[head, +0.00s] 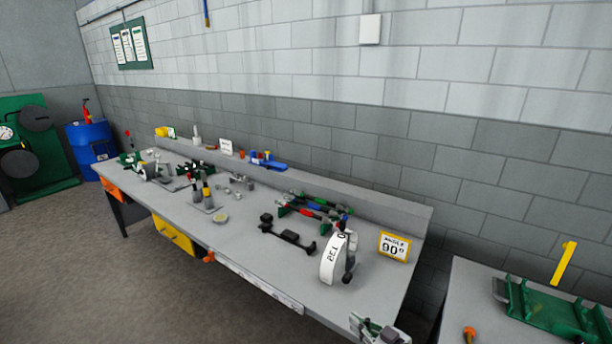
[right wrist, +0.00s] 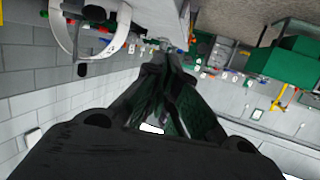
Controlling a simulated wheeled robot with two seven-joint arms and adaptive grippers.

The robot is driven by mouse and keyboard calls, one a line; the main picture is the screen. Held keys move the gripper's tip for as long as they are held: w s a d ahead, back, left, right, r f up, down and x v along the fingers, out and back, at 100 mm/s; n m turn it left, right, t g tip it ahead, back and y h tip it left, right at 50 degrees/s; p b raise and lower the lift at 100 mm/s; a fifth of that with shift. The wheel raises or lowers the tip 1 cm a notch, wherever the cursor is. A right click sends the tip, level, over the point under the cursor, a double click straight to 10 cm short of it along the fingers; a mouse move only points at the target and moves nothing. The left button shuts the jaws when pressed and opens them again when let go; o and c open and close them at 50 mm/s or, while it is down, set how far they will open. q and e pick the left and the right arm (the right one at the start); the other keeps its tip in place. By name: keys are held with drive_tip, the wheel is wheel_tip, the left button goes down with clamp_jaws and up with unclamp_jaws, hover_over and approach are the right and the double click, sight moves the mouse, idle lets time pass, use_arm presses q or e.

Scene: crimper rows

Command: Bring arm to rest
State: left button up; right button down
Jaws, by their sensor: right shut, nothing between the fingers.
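My right gripper (right wrist: 172,62) shows in the right wrist view, its dark fingers drawn together with nothing between them. The fingers stand in front of the workbench scene and touch nothing that I can make out. I cannot clearly pick this gripper out in the head view. My left gripper shows in neither view.
A long grey workbench (head: 262,262) carries a white dial-like device (head: 333,258), a yellow-edged angle sign (head: 394,246), a black stand (head: 288,236) and several hand tools. A second table (head: 462,292) with a green fixture (head: 550,310) stands at right. Floor is clear at left.

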drive_tip(key=s+d+f+m+g+h, duration=0.1)
drive_tip(key=s+d+m+g+h, duration=0.3)
drive_tip(key=s, duration=0.6)
drive_tip(key=s+d+f+m+g+h, duration=0.2)
drive_tip(key=s+d+g+h, duration=0.25)
drive_tip(key=s, duration=0.55)
wheel_tip(320, 180, down, 32)
drive_tip(key=s+g, duration=0.1)
drive_tip(key=s, duration=0.2)
drive_tip(key=s+d+f, duration=0.1)
drive_tip(key=s+f, duration=0.9)
drive_tip(key=s, duration=0.1)
drive_tip(key=s+d+f+g, duration=0.1)
drive_tip(key=s+d+f, duration=0.1)
drive_tip(key=s+f, duration=0.8)
drive_tip(key=shift+s+d+f+n+h, duration=0.25)
drive_tip(key=shift+s+n+h, duration=0.2)
drive_tip(key=shift+s, duration=0.15)
